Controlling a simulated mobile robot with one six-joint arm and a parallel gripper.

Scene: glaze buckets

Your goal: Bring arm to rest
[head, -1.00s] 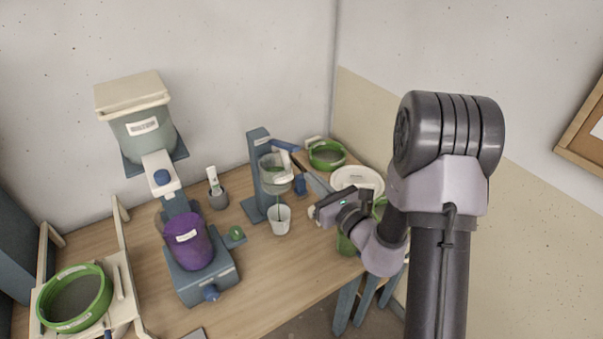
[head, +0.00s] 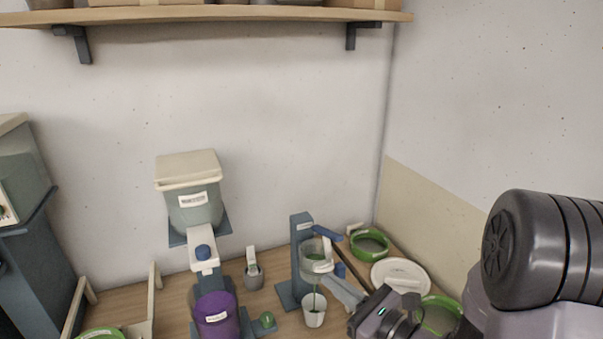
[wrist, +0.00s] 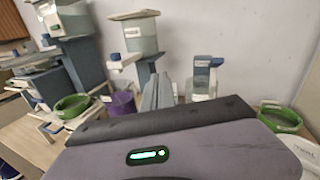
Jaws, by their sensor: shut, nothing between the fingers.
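My gripper (head: 347,293) is at the lower right of the head view, close to the glass-and-blue stand (head: 300,258) on the bench. Its fingers point up and left toward the stand and look shut with nothing between them. In the wrist view the fingers (wrist: 158,92) show as a closed grey pair above the dark wrist housing. Whether the fingers touch the stand cannot be told.
A white cup (head: 314,312) stands below the stand's vessel. A purple bucket (head: 217,315) is at left under a lidded grey-green bucket (head: 195,212). Green-rimmed sieve (head: 369,245) and white lid (head: 401,277) lie at right. A wall shelf (head: 220,15) runs above.

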